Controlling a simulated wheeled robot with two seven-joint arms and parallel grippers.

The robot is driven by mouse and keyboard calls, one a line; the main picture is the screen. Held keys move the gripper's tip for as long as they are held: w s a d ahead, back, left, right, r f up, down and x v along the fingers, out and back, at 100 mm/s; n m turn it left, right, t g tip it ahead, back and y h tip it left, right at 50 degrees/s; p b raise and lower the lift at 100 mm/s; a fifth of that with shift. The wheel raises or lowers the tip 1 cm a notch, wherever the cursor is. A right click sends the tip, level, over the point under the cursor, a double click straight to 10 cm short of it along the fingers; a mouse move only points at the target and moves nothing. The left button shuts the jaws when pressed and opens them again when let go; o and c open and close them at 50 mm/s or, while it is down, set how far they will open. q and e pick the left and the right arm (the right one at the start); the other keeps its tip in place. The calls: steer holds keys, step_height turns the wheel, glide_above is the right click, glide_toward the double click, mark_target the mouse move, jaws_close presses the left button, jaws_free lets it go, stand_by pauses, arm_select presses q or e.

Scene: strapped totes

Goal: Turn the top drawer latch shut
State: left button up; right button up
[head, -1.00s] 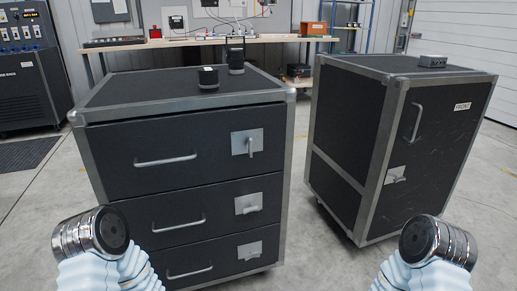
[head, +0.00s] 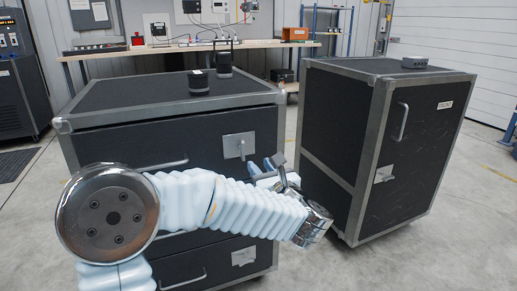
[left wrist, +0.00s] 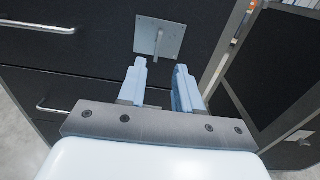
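The top drawer latch (head: 240,147) is a pale square plate with a small lever hanging about straight down, on the right of the top drawer front. In the left wrist view the latch plate (left wrist: 160,38) and its lever lie just beyond the fingertips. My left gripper (head: 274,164) is in front of the cabinet, just below and right of the latch. In the left wrist view its two blue fingers (left wrist: 161,68) are apart, with nothing between them, and no contact with the lever shows. My right gripper is out of view.
My left arm hides much of the lower drawers; a lower latch plate (head: 243,257) shows. A second case (head: 420,150) stands close on the right. A workbench (head: 150,51) runs behind.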

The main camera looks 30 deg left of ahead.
mark_target(244, 147)
arm_select(q)
steer(key=p+x, duration=0.2)
steer(key=x, duration=1)
steer(key=shift+w+a+f+p, duration=0.1)
steer(key=shift+p, duration=0.25)
jaws_close()
